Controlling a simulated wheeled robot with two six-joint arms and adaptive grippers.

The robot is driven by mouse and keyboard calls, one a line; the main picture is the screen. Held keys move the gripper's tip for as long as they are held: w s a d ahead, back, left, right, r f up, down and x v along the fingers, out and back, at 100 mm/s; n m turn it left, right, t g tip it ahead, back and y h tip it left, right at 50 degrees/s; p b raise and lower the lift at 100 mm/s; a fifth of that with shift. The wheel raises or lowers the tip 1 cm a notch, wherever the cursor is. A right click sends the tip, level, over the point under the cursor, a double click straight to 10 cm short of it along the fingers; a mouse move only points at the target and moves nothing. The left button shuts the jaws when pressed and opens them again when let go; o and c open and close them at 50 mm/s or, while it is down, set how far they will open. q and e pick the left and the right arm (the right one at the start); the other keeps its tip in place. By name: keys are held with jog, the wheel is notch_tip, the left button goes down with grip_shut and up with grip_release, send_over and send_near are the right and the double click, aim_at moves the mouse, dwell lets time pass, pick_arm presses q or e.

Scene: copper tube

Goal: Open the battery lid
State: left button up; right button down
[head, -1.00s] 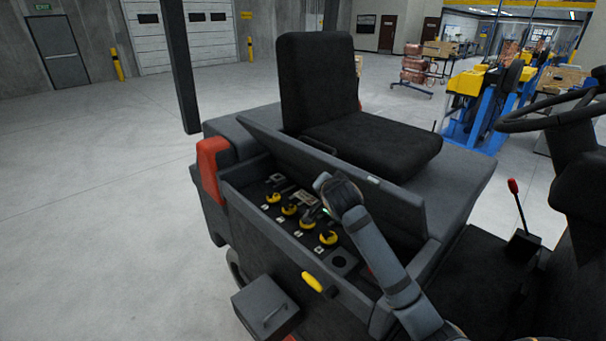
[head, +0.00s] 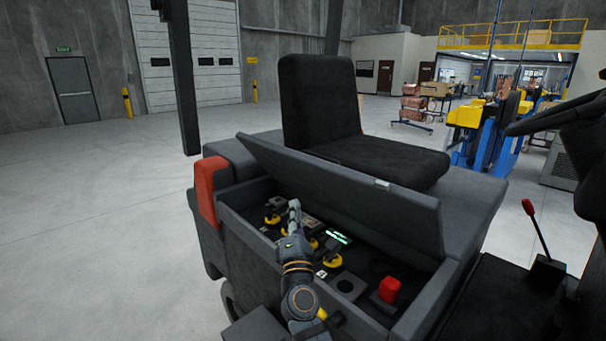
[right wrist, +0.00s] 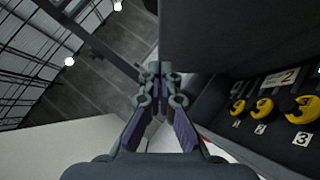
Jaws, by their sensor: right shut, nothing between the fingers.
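The battery lid (head: 345,190) is the long dark grey panel along the back of the open compartment, tilted up and leaning toward the seat. A small light latch plate sits on its upper edge. My right gripper (head: 294,210) is over the left part of the compartment, in front of the lid and apart from it as far as I can tell. In the right wrist view the gripper (right wrist: 160,76) has its fingertips together with nothing between them. A large dark panel at the upper right there may be the lid (right wrist: 235,40). My left gripper is not in view.
The compartment (head: 235,222) holds yellow knobs (head: 331,261), a lit green display (head: 338,237) and a red button (head: 389,289). The black seat (head: 318,110) stands behind the lid. A dark post (head: 183,85) rises at the left. Open floor lies left of the vehicle.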

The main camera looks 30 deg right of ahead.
aim_at(303, 162)
jog(key=p+x, duration=0.1)
jog(key=x, duration=0.2)
jog(key=d+p+x, duration=0.1)
jog(key=p+x, duration=0.1)
jog(key=x, duration=0.2)
jog(key=s+r+p+x, duration=0.1)
jog(key=p+x, duration=0.1)
jog(key=x, duration=0.2)
jog(key=shift+d, duration=0.2)
jog(key=shift+w+d+r+p, duration=0.1)
jog(key=shift+d+p, duration=0.3)
jog(key=shift+d, duration=0.15)
jog(key=shift+a, duration=0.1)
jog(key=shift+w+d+r, duration=0.1)
jog(key=shift+d+r, duration=0.1)
jog(key=shift+r, duration=0.1)
jog(key=d+r, duration=0.2)
jog(key=w+d+r+p, duration=0.1)
jog(key=d+r, duration=0.1)
jog(key=d, duration=0.1)
jog(key=shift+w, duration=0.15)
jog(key=shift+a, duration=0.1)
